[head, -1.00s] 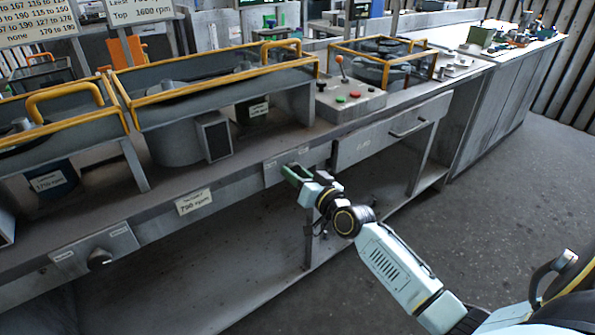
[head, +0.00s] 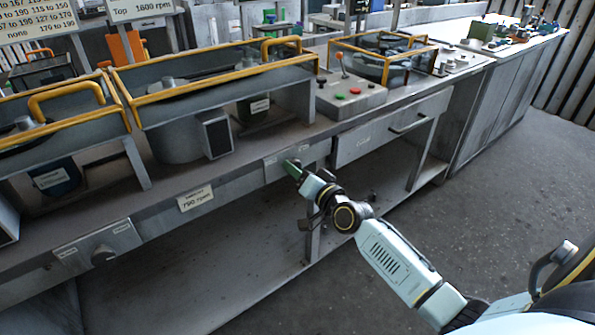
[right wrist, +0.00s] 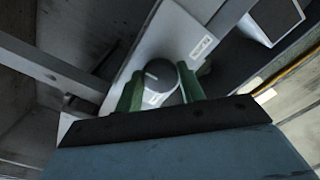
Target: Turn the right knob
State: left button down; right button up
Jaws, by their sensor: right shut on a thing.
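The right knob (right wrist: 160,78) is a round grey knob with a white pointer mark, on a light panel with small labels on the bench front. My right gripper (right wrist: 163,90) has its green fingers on either side of the knob, shut on it. In the head view the right gripper (head: 292,168) reaches the panel (head: 310,153) below the bench top, and its fingers hide the knob. Another dark knob (head: 103,255) sits on a panel at the lower left. My left gripper is not in view.
A drawer with a handle (head: 408,126) is right of the panel. A control box (head: 352,98) with red and green buttons stands on the bench above. A sign (head: 195,198) reading about 790 rpm hangs on the front edge. Open floor (head: 480,220) lies at the right.

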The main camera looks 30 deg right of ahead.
jog(key=o, duration=1)
jog(key=shift+c, duration=0.2)
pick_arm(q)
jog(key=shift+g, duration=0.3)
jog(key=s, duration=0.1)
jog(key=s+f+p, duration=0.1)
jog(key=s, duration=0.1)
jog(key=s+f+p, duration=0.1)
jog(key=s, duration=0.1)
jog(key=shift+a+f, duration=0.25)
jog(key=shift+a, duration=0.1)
pick_arm(e)
jog(key=s+d, duration=0.1)
jog(key=s, duration=1.2)
jog(key=shift+s, duration=0.15)
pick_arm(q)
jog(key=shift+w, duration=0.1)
